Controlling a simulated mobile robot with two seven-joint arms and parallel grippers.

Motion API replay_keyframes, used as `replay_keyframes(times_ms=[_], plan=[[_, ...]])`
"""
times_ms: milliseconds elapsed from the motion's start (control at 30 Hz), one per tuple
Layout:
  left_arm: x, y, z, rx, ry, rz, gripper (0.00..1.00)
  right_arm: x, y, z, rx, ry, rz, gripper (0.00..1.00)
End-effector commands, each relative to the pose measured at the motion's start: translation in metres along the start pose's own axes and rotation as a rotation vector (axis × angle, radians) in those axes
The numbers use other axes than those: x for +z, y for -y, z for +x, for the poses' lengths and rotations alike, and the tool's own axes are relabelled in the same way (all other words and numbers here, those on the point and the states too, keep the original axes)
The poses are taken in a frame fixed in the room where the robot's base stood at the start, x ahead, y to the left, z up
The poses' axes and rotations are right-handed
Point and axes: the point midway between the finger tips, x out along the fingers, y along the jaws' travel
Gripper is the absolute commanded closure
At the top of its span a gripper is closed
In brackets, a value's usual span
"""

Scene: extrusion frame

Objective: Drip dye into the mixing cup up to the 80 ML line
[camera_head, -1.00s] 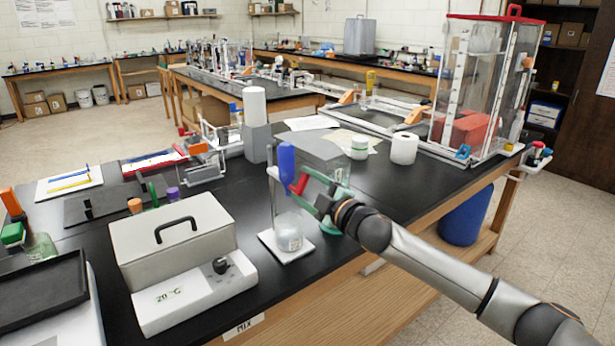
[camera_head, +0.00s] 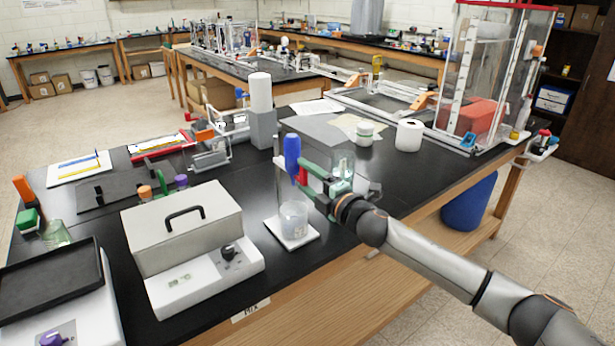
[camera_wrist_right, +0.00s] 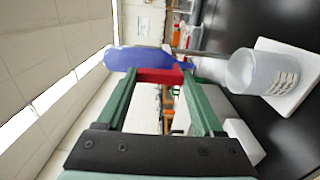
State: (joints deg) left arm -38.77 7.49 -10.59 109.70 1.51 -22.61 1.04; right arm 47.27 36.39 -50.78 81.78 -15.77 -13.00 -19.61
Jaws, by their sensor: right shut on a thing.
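The mixing cup (camera_head: 294,217) is clear, with small markings, and stands upright on a white base (camera_head: 291,237) with a thin upright post. It also shows at the right of the right wrist view (camera_wrist_right: 250,72). The liquid level and the 80 ML line cannot be made out. A blue dropper bottle (camera_head: 292,148) is upright above the cup, its narrow end pointing down toward it. My right gripper (camera_head: 303,175) has green fingers shut on the bottle's red grip (camera_wrist_right: 160,76). The bottle and cup are apart. My left gripper is not in view.
A clear glass vessel (camera_head: 343,164) stands behind my right gripper. A grey-lidded heater box (camera_head: 185,225) is to the left of the cup. A white bottle on a grey block (camera_head: 262,125) is behind. A white roll (camera_head: 408,137) and small jar (camera_head: 364,134) stand farther right.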

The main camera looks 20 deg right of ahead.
Motion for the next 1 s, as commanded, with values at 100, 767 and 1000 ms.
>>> replay_keyframes(times_ms=[100,767,1000], plan=[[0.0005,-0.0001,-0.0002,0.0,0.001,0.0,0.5,0.0004,0.0002,0.0,0.0,0.001,-0.008,0.87],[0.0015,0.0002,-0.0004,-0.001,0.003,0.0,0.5,0.0002,0.0,0.0,0.0,0.0,-0.005,0.01],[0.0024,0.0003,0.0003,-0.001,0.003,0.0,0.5,0.0007,0.0012,-0.0081,-0.001,0.0,-0.005,0.01]])
